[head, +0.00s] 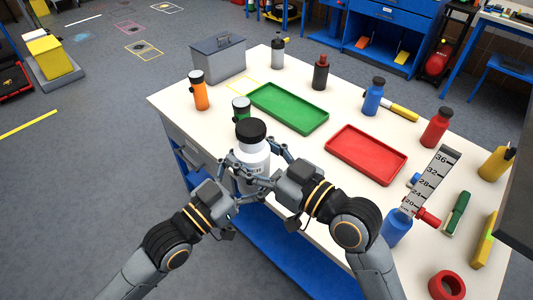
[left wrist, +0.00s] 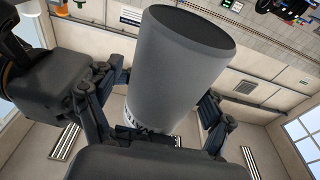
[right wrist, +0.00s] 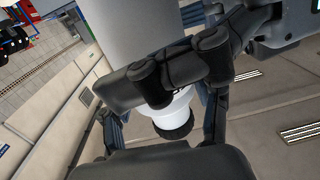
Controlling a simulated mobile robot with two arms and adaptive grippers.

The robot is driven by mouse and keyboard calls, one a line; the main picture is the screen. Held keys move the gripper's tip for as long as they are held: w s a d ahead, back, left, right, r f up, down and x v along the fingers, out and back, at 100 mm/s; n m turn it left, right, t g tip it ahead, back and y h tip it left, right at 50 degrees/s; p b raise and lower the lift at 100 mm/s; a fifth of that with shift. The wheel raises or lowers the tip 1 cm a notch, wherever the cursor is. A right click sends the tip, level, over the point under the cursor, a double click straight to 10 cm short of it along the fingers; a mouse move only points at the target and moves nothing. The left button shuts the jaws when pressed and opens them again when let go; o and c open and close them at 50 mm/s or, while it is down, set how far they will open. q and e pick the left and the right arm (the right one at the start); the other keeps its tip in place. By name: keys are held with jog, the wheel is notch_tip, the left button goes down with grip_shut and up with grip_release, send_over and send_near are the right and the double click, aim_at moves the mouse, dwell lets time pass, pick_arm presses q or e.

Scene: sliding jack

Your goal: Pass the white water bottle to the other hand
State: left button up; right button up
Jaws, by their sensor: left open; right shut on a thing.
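The white water bottle (head: 253,160), with a black cap, is held upright in the head view at the table's near edge. My right gripper (head: 262,158) is shut on it from the right. My left gripper (head: 241,186) is open on the bottle's left side. In the left wrist view the bottle (left wrist: 172,70) looks grey in shade and stands between the open left fingers; whether they touch it is unclear. In the right wrist view the bottle (right wrist: 130,28) is partly hidden by gripper parts, with its black cap at the lower middle.
On the white table (head: 330,112) are a green tray (head: 288,107), a red tray (head: 366,154), a grey toolbox (head: 218,58) and several bottles. An orange bottle (head: 199,91) is to the left.

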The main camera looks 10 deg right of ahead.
aim_at(269, 154)
pick_arm(q)
jog(key=shift+x, duration=1.7)
jog(key=shift+s, duration=0.1)
jog(key=c, duration=1.3)
jog(key=shift+c, duration=0.3)
jog(key=shift+s+d, duration=0.1)
jog(key=shift+d, duration=0.05)
jog(key=shift+c, duration=0.5)
jog(key=shift+r, duration=0.1)
pick_arm(e)
jog(key=o, duration=1.1)
jog(key=shift+o, duration=1.3)
pick_arm(q)
jog(key=shift+c, duration=0.2)
pick_arm(e)
jog(key=shift+a, duration=0.1)
